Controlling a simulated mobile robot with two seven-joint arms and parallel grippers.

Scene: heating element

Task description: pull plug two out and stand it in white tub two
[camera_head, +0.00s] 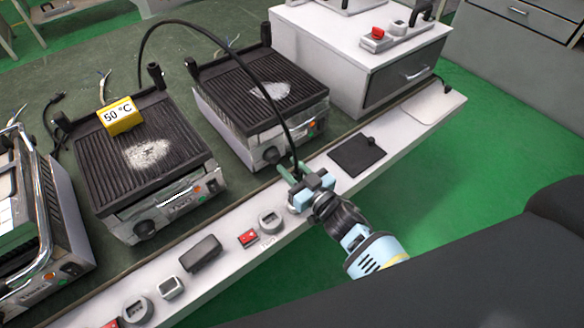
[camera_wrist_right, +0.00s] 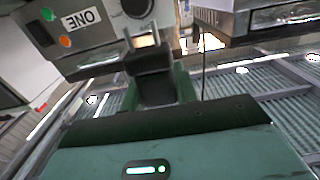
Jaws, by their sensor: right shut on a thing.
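My right gripper (camera_head: 293,176) is shut on a dark plug, which shows between the green fingers in the right wrist view (camera_wrist_right: 153,78). A black cable (camera_head: 262,78) arches over the grills and runs down to the gripper. The gripper is over the white front ledge, in front of the right grill. A round white tub (camera_head: 270,222) stands on the ledge just left of the gripper, and another round tub (camera_head: 137,312) stands further left. My left gripper is not in view.
Two black grills, left (camera_head: 145,150) and right (camera_head: 258,88), stand behind the ledge. A yellow 50 °C block (camera_head: 119,116) sits on the left grill. A red switch (camera_head: 248,238), a black box (camera_head: 200,253) and a black plate (camera_head: 357,156) lie along the ledge. A white cabinet (camera_head: 330,50) stands at the right.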

